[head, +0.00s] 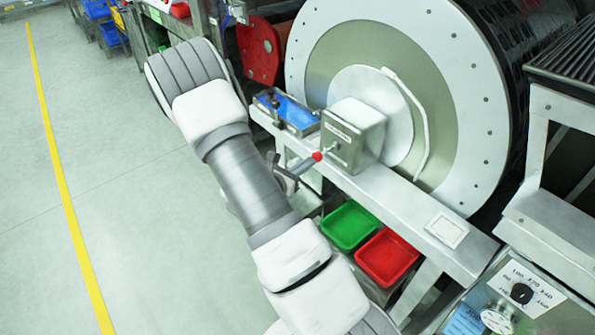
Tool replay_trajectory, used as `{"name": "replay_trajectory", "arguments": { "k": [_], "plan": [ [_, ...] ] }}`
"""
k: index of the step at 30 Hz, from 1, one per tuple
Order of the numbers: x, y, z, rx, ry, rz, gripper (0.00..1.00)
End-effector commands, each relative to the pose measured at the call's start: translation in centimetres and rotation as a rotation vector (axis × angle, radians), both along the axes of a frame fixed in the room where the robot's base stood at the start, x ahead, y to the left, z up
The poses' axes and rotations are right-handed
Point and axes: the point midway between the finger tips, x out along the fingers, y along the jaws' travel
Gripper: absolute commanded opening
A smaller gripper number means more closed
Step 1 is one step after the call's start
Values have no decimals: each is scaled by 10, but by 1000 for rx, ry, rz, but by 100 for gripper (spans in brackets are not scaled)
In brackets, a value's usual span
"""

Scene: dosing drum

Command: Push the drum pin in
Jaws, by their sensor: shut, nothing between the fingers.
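The large round drum (440,50) has a pale face ringed with bolts and fills the upper right of the head view. A metal box (358,135) stands in front of its centre on a pale frame. The drum pin shows as a red knob (317,156) on a short shaft that sticks out of the box's left face. My gripper (303,167) is shut and empty, just left of the red knob and partly hidden behind my arm. Its fingertips are close to the knob; I cannot tell whether they touch it.
A blue tray (291,109) sits on the frame left of the box. Green (349,226) and red (387,257) bins stand below the frame. A control panel with a black dial (521,293) is at lower right. Open floor with a yellow line (62,190) lies left.

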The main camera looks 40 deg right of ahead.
Motion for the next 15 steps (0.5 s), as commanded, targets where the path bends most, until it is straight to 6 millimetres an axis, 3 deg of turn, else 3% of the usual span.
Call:
{"name": "replay_trajectory", "arguments": {
  "k": [15],
  "plan": [
    [2, -10, -1, 0, -1, -1, 0]
  ]
}}
